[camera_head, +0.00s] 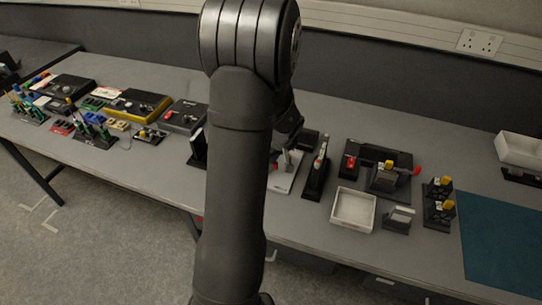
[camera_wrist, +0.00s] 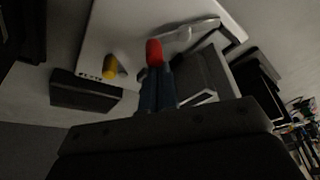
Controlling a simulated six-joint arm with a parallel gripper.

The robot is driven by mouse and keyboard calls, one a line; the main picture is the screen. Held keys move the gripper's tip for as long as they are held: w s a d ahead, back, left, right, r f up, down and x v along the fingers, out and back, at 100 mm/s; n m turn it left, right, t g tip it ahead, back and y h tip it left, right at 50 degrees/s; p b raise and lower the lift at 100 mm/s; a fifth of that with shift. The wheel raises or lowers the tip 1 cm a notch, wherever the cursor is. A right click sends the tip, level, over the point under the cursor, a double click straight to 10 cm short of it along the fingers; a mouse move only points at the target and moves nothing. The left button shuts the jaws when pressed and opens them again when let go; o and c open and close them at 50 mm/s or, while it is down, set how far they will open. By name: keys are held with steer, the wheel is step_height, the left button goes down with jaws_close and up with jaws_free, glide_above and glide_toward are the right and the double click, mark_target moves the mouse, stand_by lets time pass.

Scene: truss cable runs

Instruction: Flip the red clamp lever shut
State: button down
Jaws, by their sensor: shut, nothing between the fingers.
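In the wrist view a red rounded end (camera_wrist: 154,52), which looks like the clamp lever's tip, shows just beyond my gripper's fingertips. I cannot tell whether they touch it. My gripper (camera_wrist: 157,88) is shut and empty, its dark fingers side by side. The red end appears over a white plate (camera_wrist: 120,25). In the head view my arm hides much of this spot; a small red part (camera_head: 272,168) shows beside the white plate (camera_head: 283,184), with my gripper (camera_head: 290,157) low over it. The lever's pivot and angle are not clear.
A yellow cylinder (camera_wrist: 110,66) and a black block (camera_wrist: 85,92) lie near the plate. A black holder (camera_head: 316,179) stands close on the right. Further right are a white tray (camera_head: 353,209) and a black fixture with a red handle (camera_head: 416,170). Boxes (camera_head: 138,104) fill the left.

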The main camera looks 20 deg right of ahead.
steer(key=shift+s+d, duration=0.2)
steer(key=shift+s, duration=0.25)
steer(key=m, duration=0.2)
steer(key=s+m+h, duration=0.1)
steer(key=m, duration=0.1)
steer(key=shift+s+m+h, duration=0.15)
steer(key=shift+m+h, duration=0.15)
steer(key=shift+s+d, duration=0.1)
steer(key=shift+d, duration=0.1)
steer(key=shift+s+d, duration=0.3)
steer(key=shift+d, duration=0.25)
steer(key=shift+r, duration=0.1)
steer(key=v, duration=1)
steer(key=shift+w+a, duration=0.15)
steer(key=shift+a, duration=0.2)
